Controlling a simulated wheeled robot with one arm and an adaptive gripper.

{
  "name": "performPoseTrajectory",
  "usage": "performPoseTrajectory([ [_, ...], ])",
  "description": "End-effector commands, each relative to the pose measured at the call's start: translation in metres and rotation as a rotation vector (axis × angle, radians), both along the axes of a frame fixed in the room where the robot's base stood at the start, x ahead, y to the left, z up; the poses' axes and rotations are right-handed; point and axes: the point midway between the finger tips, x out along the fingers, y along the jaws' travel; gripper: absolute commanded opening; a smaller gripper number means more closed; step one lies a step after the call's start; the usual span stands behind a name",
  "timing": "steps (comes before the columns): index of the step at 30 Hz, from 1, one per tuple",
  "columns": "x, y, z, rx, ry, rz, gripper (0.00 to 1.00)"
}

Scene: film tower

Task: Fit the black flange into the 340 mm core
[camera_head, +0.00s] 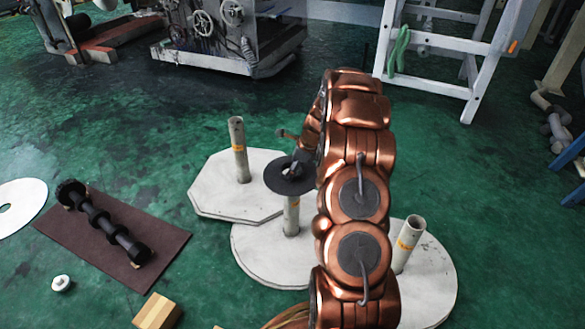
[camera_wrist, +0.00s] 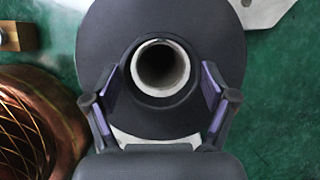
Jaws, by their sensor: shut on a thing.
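The black flange (camera_head: 279,180) is a flat dark disc with a raised hub. It also shows in the wrist view (camera_wrist: 100,45). My gripper (camera_head: 293,169) is shut on its hub from both sides; in the wrist view the fingers (camera_wrist: 161,85) flank the hub. Directly under the disc in the head view stands a pale upright core (camera_head: 291,217) on a round white board. In the wrist view a pale core rim (camera_wrist: 186,72) shows inside the hub. The disc hides the core's top, so I cannot tell how deep the fit is. No label identifies the 340 mm core.
Another core (camera_head: 239,150) stands on an octagonal white board (camera_head: 212,200), and one (camera_head: 407,245) stands right of my arm. A brown mat (camera_head: 75,230) holds a black knobbed bar (camera_head: 104,225). A white disc (camera_head: 12,220) and a cardboard box (camera_head: 157,312) lie left. Green floor is open behind.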

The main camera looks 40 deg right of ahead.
Motion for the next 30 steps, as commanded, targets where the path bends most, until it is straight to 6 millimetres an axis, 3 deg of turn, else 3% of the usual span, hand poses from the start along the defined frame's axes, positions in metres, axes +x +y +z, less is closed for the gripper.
performPoseTrajectory([
  [30,0.0,0.0,-0.013,0.001,0.0,0.001,0.43],
])
